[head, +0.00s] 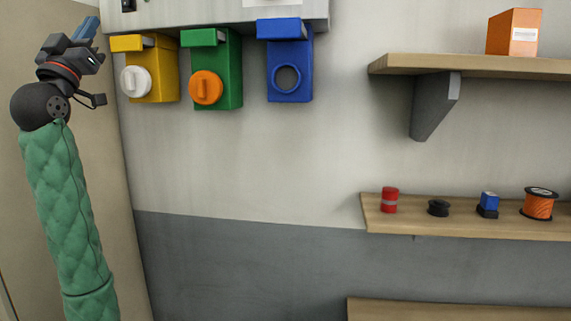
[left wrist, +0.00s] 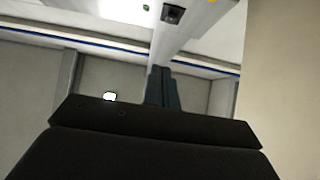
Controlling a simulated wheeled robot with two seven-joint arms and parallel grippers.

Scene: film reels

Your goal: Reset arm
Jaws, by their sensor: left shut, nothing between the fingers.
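My left arm rises at the left of the head view in a green quilted sleeve. My left gripper (head: 87,30) is at the top left, pointing up, beside the yellow box and left of the wall cabinet. Its fingers are together and hold nothing. In the left wrist view the closed fingers (left wrist: 162,88) point up toward the underside of a pale beam and the ceiling. My right gripper is in neither view.
A yellow box (head: 158,88) with a white knob, a green box (head: 228,70) with an orange knob and a blue box (head: 290,55) with a round opening hang under a grey cabinet (head: 200,14). Wooden shelves at the right carry an orange box (head: 514,32) and small items, including an orange reel (head: 539,206).

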